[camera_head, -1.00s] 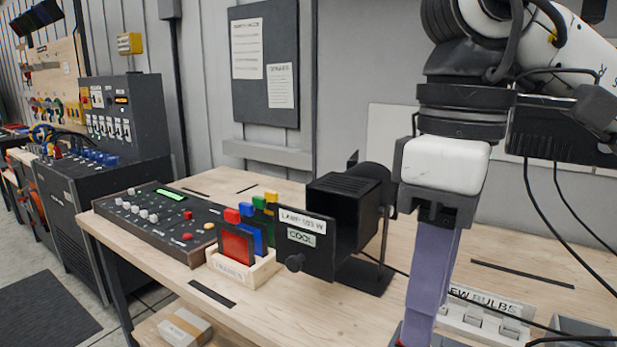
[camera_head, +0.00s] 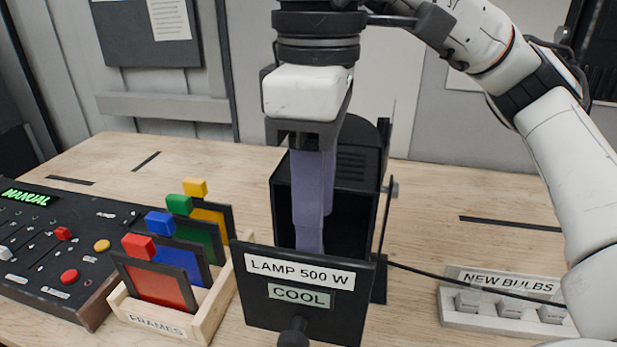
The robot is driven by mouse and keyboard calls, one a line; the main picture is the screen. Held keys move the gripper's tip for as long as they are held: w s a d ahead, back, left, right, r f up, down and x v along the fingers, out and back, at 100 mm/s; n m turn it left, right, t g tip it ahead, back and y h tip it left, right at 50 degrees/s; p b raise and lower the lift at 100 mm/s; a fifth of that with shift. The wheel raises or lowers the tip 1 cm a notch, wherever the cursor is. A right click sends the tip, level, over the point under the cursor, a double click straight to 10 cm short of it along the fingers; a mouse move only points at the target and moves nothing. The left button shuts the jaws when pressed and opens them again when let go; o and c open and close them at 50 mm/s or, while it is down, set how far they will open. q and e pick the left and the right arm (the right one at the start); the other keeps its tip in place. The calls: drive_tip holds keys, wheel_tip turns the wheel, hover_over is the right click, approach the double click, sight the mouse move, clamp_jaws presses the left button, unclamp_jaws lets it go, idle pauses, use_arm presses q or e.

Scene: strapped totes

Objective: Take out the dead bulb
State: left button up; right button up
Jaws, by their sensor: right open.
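The black lamp housing (camera_head: 355,165) stands on the bench in the middle of the view, with its dark inside open toward me. Its front panel, labelled LAMP 500 W and COOL (camera_head: 300,295), stands in front of the opening, with a round knob low on it. My right gripper (camera_head: 312,240) points down, with its long purple fingers before the housing's opening and their tips at the panel's top edge. It is open, seen nearly edge-on. No bulb shows; the housing's inside is dark and partly covered by the fingers and panel. My left gripper is not in view.
A wooden rack of coloured frames (camera_head: 205,315) stands close left of the panel. A control desk (camera_head: 60,250) reading MANUAL is farther left. The NEW BULBS holder (camera_head: 490,320) is at right, near my right arm. A cable crosses the bench toward it.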

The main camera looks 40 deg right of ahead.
wheel_tip(320, 180, down, 4)
drive_tip(key=shift+w+f, duration=0.1)
drive_tip(key=shift+f, duration=0.7)
clamp_jaws()
drive_tip(key=c, duration=0.9)
unclamp_jaws()
clamp_jaws()
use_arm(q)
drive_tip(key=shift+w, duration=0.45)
use_arm(e)
drive_tip(key=shift+r, duration=0.15)
